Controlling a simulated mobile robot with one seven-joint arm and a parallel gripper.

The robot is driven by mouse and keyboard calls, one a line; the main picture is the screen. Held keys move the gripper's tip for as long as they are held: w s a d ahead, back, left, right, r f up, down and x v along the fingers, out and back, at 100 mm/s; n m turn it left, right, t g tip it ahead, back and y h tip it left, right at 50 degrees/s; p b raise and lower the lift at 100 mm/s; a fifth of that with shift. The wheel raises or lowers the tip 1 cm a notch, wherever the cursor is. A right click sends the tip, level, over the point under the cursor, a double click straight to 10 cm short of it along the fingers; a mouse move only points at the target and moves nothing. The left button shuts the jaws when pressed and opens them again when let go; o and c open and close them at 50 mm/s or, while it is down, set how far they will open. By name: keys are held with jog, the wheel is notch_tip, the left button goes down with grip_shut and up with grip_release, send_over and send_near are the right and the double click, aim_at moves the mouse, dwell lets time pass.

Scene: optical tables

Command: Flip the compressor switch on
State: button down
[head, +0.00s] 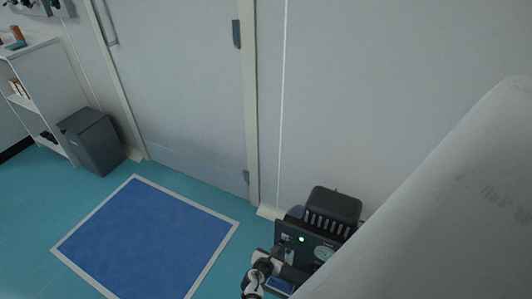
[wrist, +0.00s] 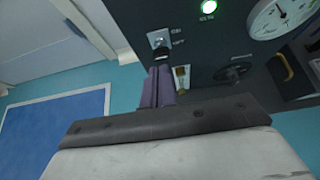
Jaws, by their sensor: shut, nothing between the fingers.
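The compressor (head: 318,226) is a dark unit with a ribbed top, standing on the floor against the wall in the head view. Its dark front panel (wrist: 205,50) fills the upper right of the wrist view. The switch (wrist: 160,43) is a small toggle on a light plate, with small labels at its right. I cannot tell clearly which way its lever points. A green lamp (wrist: 209,7) is lit on the panel. My gripper (wrist: 158,76) is shut and empty, its purple-grey fingertips just below the switch; whether they touch it is unclear.
A round gauge (wrist: 272,14), a dark knob (wrist: 232,73) and a small brass part (wrist: 182,79) are close on the panel. A blue mat (head: 145,240) lies before the door (head: 180,80). A grey bin (head: 92,142) stands by the white shelf (head: 45,85). The floor left is open.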

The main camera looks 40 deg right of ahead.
jog(key=p+v, duration=1)
jog(key=shift+s, duration=0.2)
jog(key=shift+a+f, duration=0.1)
dwell(0.4)
